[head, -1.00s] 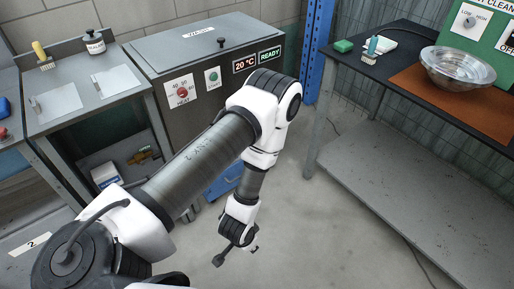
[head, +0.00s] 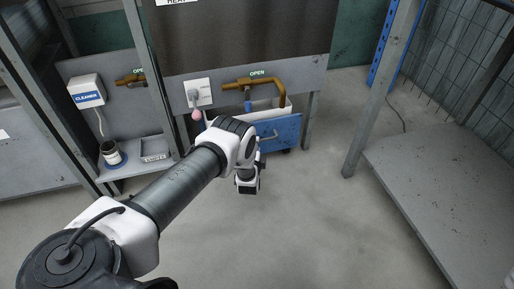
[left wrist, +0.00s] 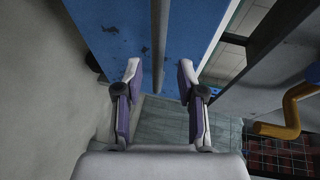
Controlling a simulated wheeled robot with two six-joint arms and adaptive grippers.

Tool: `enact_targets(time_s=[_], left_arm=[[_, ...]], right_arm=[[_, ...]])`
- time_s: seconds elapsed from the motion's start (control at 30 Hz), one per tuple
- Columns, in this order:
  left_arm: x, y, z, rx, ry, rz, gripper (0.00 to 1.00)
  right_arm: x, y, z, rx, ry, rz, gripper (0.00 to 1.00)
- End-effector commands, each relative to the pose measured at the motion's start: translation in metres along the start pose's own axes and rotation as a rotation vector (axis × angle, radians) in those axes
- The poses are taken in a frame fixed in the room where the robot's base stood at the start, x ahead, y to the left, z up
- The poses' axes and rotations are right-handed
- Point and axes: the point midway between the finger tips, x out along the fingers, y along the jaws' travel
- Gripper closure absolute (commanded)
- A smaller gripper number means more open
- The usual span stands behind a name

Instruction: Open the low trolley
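The low trolley has a blue front panel (head: 285,130) with a grey handle and stands under the dark cabinet in the head view. Its blue front also fills the top of the left wrist view (left wrist: 115,35). The grey handle bar (left wrist: 158,45) runs down the middle there. My left gripper (left wrist: 159,72) is open, with one finger on each side of the handle bar and visible gaps to both. My right gripper is in neither view.
A brass pipe with a valve (head: 245,84) marked OPEN and a white socket with a plug (head: 198,93) are above the trolley. A grey low shelf (head: 430,190) stands right. The floor in front is clear.

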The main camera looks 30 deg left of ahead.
Motion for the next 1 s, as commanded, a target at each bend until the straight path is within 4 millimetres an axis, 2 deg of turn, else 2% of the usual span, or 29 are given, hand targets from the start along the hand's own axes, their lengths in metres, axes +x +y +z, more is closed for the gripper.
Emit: enact_targets(time_s=[0.03, 0.2, 0.47, 0.5, 0.57, 0.6, 0.87, 1.0], left_arm=[[0.012, 0.007, 0.001, -0.002, 0.000, -0.003, 0.61], [0.036, 0.005, 0.001, -0.001, 0.000, 0.001, 0.61], [0.041, 0.001, 0.000, -0.001, 0.001, 0.004, 0.61], [0.041, 0.001, 0.000, -0.001, 0.001, 0.004, 0.64], [0.040, 0.002, 0.000, -0.001, 0.001, 0.004, 0.86], [0.040, 0.002, 0.000, -0.001, 0.001, 0.004, 1.00], [0.040, 0.001, -0.001, -0.001, 0.001, 0.004, 1.00], [0.032, 0.001, -0.004, 0.000, 0.002, 0.006, 1.00]], right_arm=[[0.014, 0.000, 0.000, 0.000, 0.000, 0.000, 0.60], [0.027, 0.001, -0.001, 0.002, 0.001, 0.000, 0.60], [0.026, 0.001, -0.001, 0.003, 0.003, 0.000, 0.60], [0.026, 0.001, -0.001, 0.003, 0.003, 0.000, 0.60], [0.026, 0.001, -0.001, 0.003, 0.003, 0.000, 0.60], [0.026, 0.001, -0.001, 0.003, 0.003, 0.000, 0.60], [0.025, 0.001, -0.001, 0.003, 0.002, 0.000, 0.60], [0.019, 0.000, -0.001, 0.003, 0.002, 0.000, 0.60]])
